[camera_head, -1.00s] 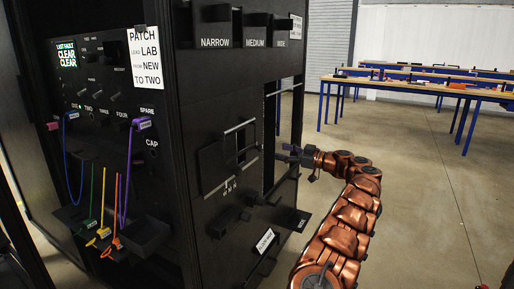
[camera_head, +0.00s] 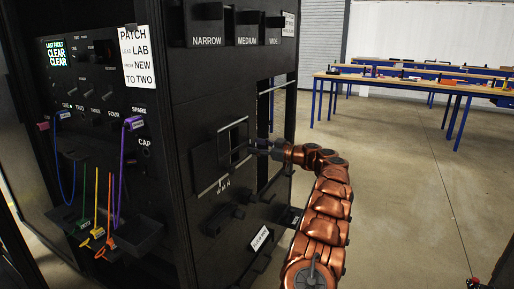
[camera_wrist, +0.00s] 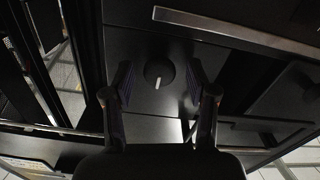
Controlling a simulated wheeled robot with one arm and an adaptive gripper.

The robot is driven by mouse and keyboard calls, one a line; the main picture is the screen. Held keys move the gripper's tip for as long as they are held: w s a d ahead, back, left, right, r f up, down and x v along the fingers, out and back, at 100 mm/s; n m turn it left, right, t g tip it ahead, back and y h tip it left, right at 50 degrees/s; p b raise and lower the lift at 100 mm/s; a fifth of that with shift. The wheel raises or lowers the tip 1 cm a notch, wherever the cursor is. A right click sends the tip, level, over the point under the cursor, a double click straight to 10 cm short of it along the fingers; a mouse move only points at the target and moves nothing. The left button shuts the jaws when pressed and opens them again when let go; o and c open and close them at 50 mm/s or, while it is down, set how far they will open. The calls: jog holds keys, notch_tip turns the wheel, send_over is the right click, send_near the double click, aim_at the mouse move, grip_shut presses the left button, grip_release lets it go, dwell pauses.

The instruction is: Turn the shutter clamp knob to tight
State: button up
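The clamp knob (camera_wrist: 159,74) is a round dark knob with a white pointer line, seen in the wrist view on a black panel. My gripper (camera_wrist: 158,82) is open, with one dark finger to the left of the knob and one to the right. Gaps show between the knob and both fingers. In the head view my gripper (camera_head: 252,148) is at the right of the shutter panel (camera_head: 207,163) on the black rack. I cannot make out the knob there. White letters, apparently W, M and N, show below the panel.
A light rail (camera_wrist: 220,27) crosses the panel above the knob in the wrist view. Black handles (camera_head: 218,220) and a ledge with a white label (camera_head: 259,238) stick out lower on the rack. Blue-legged tables (camera_head: 420,85) stand far off, with open floor between.

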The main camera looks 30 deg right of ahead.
grip_shut()
